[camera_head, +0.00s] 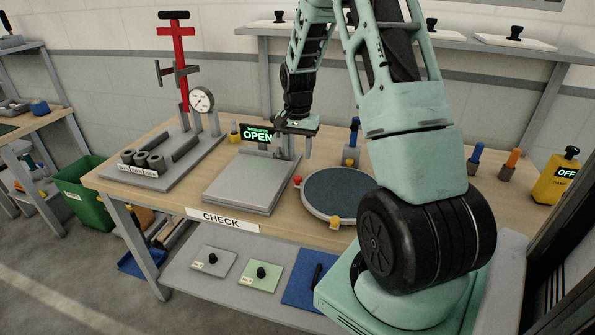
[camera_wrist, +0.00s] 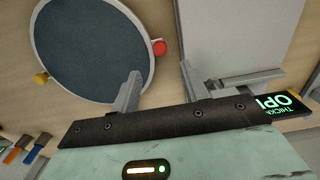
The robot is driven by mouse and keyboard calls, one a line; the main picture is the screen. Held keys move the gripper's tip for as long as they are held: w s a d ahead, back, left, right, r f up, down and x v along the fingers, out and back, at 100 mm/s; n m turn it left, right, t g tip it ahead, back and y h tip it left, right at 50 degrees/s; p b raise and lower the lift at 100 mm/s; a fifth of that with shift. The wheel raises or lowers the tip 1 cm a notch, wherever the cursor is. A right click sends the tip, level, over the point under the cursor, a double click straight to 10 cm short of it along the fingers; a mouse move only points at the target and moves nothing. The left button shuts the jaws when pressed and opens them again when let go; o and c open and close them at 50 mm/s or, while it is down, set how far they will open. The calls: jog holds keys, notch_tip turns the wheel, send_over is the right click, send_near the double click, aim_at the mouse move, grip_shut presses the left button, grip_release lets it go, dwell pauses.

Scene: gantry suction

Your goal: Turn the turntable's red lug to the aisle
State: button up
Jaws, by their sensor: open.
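The turntable is a round dark blue-grey disc with a pale rim (camera_head: 345,190), flat on the workbench right of the bench's middle. It fills the upper left of the wrist view (camera_wrist: 88,48). Its red lug (camera_head: 297,180) sits on the left edge of the rim; the wrist view shows it too (camera_wrist: 159,47). A yellow lug (camera_head: 335,222) is on the rim's front edge. My gripper (camera_head: 293,150) is open and empty, above the bench behind the red lug. In the wrist view its fingertips (camera_wrist: 160,73) spread to either side of the lug's line, seemingly apart from it.
A grey plate fixture (camera_head: 243,182) with a lit OPEN display (camera_head: 257,135) stands left of the turntable. A blue-topped post (camera_head: 353,140) stands behind it. A gauge stand (camera_head: 202,100) is at the left, a yellow OFF box (camera_head: 556,180) at the right. My arm covers the turntable's right side.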

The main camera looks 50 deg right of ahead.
aim_at(297, 177)
notch_tip(297, 177, down, 9)
jog(key=shift+r+p, duration=0.2)
jog(key=shift+p, duration=0.4)
grip_shut()
